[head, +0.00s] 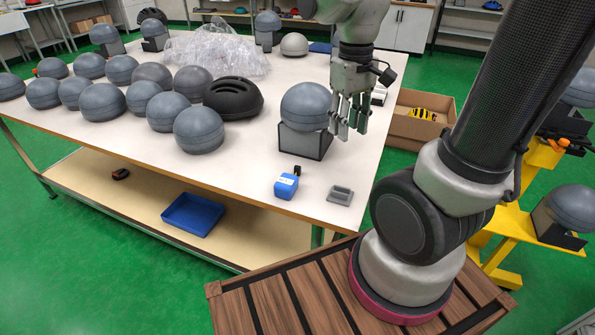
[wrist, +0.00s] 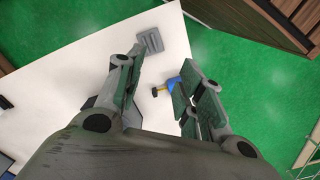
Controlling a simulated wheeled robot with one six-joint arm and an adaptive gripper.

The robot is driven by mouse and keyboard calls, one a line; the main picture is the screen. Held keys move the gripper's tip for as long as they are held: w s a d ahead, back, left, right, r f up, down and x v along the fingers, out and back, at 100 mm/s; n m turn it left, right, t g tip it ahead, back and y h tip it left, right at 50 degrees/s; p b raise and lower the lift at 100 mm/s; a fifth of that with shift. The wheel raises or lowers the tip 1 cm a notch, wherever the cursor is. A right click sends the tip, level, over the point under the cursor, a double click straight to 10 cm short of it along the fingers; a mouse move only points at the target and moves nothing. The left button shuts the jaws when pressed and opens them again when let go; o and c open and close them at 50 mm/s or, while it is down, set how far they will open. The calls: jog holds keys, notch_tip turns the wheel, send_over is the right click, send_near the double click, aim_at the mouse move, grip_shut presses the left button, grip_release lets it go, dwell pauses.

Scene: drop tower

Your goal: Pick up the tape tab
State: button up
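A small blue block-like item (head: 286,187) with a white label and a dark tip lies near the front edge of the white table. In the wrist view the blue item (wrist: 174,83) is partly hidden behind the right finger, and a short yellow-and-black piece sticks out from it. I cannot tell for sure which part is the tape tab. A grey ridged piece (head: 340,194) lies to its right at the table corner; it also shows in the wrist view (wrist: 150,41). My gripper (head: 350,128) is open and empty above the table, behind both items.
A grey dome on a dark-sided stand (head: 304,142) is close left of my gripper. Several grey domes and a black helmet (head: 233,97) fill the table's left side. A cardboard box (head: 416,120) is beyond the right edge. The front right table surface is mostly clear.

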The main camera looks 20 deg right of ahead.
jog(key=w+a+f+n+g, duration=0.2)
jog(key=w+a+f+n, duration=0.2)
jog(key=w+f, duration=0.65)
jog(key=n+t, duration=0.2)
send_over(296, 166)
jog(key=f, duration=0.2)
jog(key=s+f, duration=0.1)
jog(key=shift+d+f, duration=0.3)
jog(key=shift+d, duration=0.05)
jog(key=shift+w+a+r+n, duration=0.1)
jog(key=shift+w+n, duration=0.2)
jog(key=shift+w, duration=0.05)
jog(key=shift+w+f, duration=0.1)
jog(key=shift+f, duration=0.2)
jog(key=f, duration=0.7)
jog(key=shift+w+a+f, duration=0.1)
jog(key=shift+w+a, duration=0.05)
jog(key=shift+a, duration=0.1)
jog(key=c, duration=0.8)
